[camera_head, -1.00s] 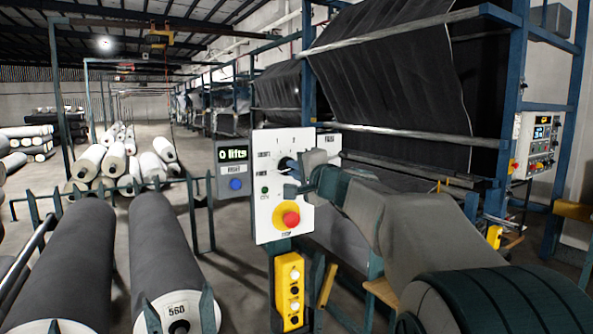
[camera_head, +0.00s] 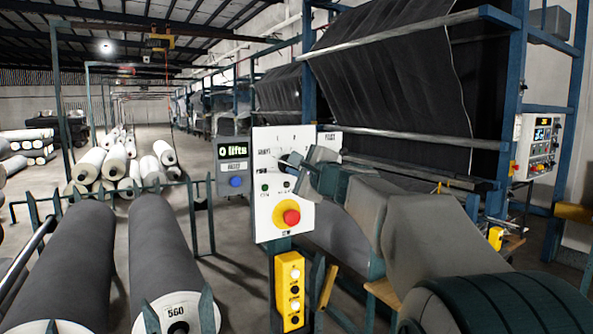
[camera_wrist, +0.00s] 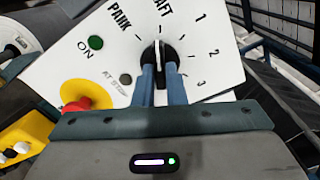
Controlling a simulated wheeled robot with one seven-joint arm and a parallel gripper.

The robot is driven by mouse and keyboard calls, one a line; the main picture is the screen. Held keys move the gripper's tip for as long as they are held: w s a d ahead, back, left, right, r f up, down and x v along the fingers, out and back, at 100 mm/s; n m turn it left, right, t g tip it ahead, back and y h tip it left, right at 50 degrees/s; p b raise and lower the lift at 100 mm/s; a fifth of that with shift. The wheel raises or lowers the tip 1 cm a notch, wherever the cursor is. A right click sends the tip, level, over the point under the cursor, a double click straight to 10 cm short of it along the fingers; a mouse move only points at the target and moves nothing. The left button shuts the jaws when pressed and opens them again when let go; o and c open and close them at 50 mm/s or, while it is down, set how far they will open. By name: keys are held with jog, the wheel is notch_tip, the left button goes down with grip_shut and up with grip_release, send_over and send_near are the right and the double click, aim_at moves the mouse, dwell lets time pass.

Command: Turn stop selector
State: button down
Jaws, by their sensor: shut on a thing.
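The black stop selector knob (camera_wrist: 158,48) sits on the white control panel (camera_wrist: 215,72). My gripper (camera_wrist: 160,70) is shut on the knob, one blue finger on each side of it. In the wrist view the knob's white pointer line points up, towards a cut-off label ending in "AFT".
A red stop button on a yellow base (camera_head: 291,217) sits low on the panel. A green lamp (camera_wrist: 96,42) and a grey lamp (camera_wrist: 126,79) are near the knob. A yellow button box (camera_head: 290,290) hangs below.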

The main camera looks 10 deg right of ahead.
jog(key=m+p, duration=0.1)
jog(key=m, duration=0.7)
jog(key=shift+f+m, duration=0.1)
jog(key=shift+m, duration=0.2)
dwell(0.3)
jog(key=c, duration=1.5)
grip_release()
jog(key=shift+s, duration=0.1)
jog(key=b+v, duration=0.2)
jog(key=v, duration=1.1)
jog(key=shift+s+d, duration=0.1)
jog(key=shift+s, duration=0.25)
